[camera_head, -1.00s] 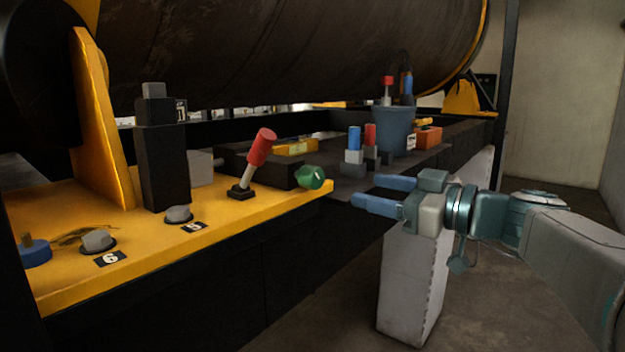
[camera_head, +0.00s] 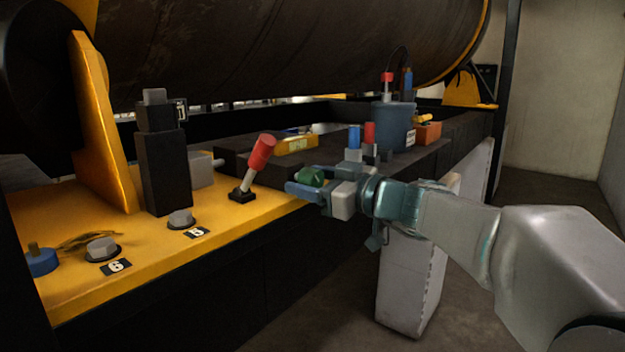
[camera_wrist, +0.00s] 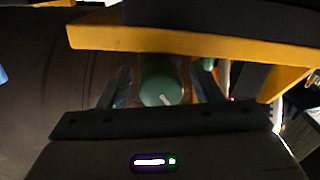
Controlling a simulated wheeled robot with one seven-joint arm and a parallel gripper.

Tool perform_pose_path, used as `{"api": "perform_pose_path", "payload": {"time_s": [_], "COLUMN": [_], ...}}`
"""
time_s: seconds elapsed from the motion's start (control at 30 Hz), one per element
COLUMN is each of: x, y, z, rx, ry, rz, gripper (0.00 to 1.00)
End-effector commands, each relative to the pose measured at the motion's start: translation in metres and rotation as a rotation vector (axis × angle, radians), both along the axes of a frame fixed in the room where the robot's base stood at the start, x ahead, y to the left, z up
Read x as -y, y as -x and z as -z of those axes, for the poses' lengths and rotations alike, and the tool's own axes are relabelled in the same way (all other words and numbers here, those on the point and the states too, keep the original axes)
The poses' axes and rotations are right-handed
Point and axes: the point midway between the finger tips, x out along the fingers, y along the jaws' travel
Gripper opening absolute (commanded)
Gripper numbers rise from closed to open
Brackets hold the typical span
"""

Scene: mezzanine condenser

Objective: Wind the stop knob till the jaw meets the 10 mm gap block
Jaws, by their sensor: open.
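The green stop knob (camera_head: 311,177) sits at the front end of a dark stop housing (camera_head: 262,168). My gripper (camera_head: 304,184) is open at the knob, with its blue fingers beside it. In the wrist view, the green knob (camera_wrist: 161,84) lies between the two spread fingers, with a pale mark on its face. Slim dark gaps seem to show on both sides; I cannot tell whether either finger touches. A yellow labelled block (camera_head: 297,145), perhaps the gap block, lies behind the housing; its label is too small to read. I cannot make out the jaw or its gap clearly.
A red-handled lever (camera_head: 262,153) stands close left of my gripper on the yellow plate (camera_head: 130,262). A black post (camera_head: 163,172) stands farther left. Blue and red capped parts, a grey bucket (camera_head: 393,126) and an orange box (camera_head: 428,133) stand behind my gripper.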

Motion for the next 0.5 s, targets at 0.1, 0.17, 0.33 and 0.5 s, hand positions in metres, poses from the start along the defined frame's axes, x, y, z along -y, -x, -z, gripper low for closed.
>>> {"api": "perform_pose_path", "payload": {"time_s": [0.1,0.17,0.33,0.5], "x": [0.0002,0.0002,0.0003,0.0002], "y": [0.0001,0.0002,0.0003,0.0005], "z": [0.0001,0.0,0.0,0.0014], "rx": [0.0,0.0,0.0,-0.011], "ry": [0.0,0.0,0.0,-0.008], "rz": [0.0,0.0,-0.001,-0.001], "gripper": [0.53,0.37,0.15,0.15]}}
